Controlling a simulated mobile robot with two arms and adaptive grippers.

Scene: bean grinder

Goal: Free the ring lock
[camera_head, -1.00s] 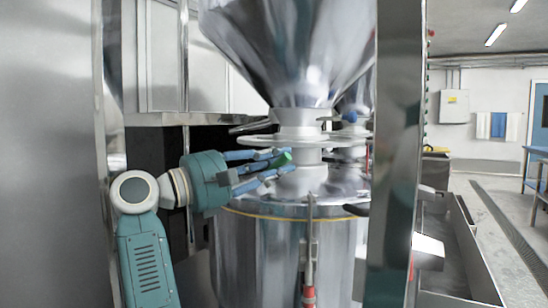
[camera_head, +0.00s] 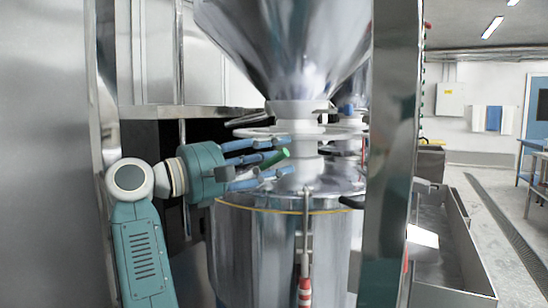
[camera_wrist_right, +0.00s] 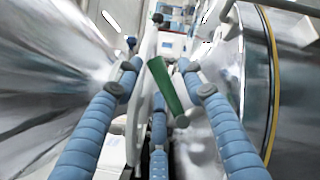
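A green lever (camera_head: 275,158), seemingly the ring lock's handle, is at the white neck under the steel hopper. It also shows in the right wrist view (camera_wrist_right: 167,90), slanting beside a thin white ring (camera_wrist_right: 140,120). My right gripper (camera_head: 281,157) reaches in from the left at the lever's height. In the wrist view its blue fingers (camera_wrist_right: 163,80) are spread on either side of the lever, with a third finger below. The fingers are apart; whether any touches the lever is unclear. My left gripper is not in view.
The steel hopper (camera_head: 285,45) hangs above and a steel drum (camera_head: 262,245) with a yellow band stands below. A vertical steel post (camera_head: 388,170) rises to the right. A red-and-white handle (camera_head: 305,290) hangs in front of the drum.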

